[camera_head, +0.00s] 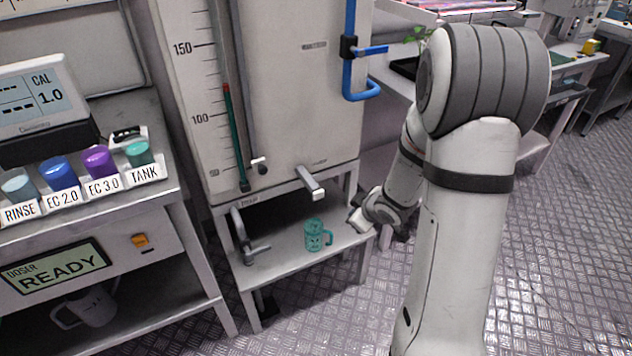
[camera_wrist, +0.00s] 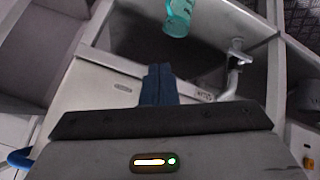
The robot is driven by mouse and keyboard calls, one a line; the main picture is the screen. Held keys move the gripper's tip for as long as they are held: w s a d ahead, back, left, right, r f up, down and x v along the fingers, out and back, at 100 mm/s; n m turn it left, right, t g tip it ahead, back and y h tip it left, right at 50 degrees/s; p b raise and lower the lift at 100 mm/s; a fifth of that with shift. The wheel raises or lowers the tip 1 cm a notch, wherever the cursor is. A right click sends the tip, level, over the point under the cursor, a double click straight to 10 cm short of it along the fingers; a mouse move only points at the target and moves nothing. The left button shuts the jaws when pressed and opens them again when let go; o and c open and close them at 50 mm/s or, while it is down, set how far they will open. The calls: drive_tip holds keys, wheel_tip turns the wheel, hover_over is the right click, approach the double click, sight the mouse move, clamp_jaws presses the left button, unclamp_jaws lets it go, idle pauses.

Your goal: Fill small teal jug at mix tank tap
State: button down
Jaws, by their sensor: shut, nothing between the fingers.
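The small teal jug (camera_head: 314,236) stands upright on the low shelf (camera_head: 282,262) under the mix tank (camera_head: 285,95), its handle to the right in the head view. It also shows at the top of the wrist view (camera_wrist: 178,18), apart from my fingers. A grey tap spout (camera_head: 311,182) juts from the tank's lower front, above the jug; I cannot tell if they line up. I cannot tell what the jug holds. My gripper (camera_wrist: 159,72) is shut and empty. In the head view my wrist is right of the jug, and the fingertips cannot be made out.
Another grey tap-like fitting (camera_head: 243,240) stands on the shelf's left side. A blue pipe (camera_head: 350,60) runs down the tank's right side. A counter at left holds cups labelled RINSE to TANK, above a DOSER panel (camera_head: 55,270). The metal floor at right is clear.

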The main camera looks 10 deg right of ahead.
sight(318, 194)
drive_tip(key=a+f+n+y, duration=0.2)
drive_tip(key=a+f+y, duration=0.1)
drive_tip(key=shift+s+a+f, duration=0.15)
drive_tip(key=w+a+p, duration=0.2)
drive_tip(key=w, duration=0.6)
drive_tip(key=shift+w+a, duration=0.25)
drive_tip(key=shift+a, duration=0.1)
idle(2.1)
drive_tip(key=shift+w+a+p, duration=0.15)
drive_tip(key=shift+w+p, duration=0.25)
drive_tip(key=shift+w+a+p, duration=0.15)
drive_tip(key=shift+w+p, duration=0.15)
drive_tip(key=shift+w, duration=0.25)
idle(1.0)
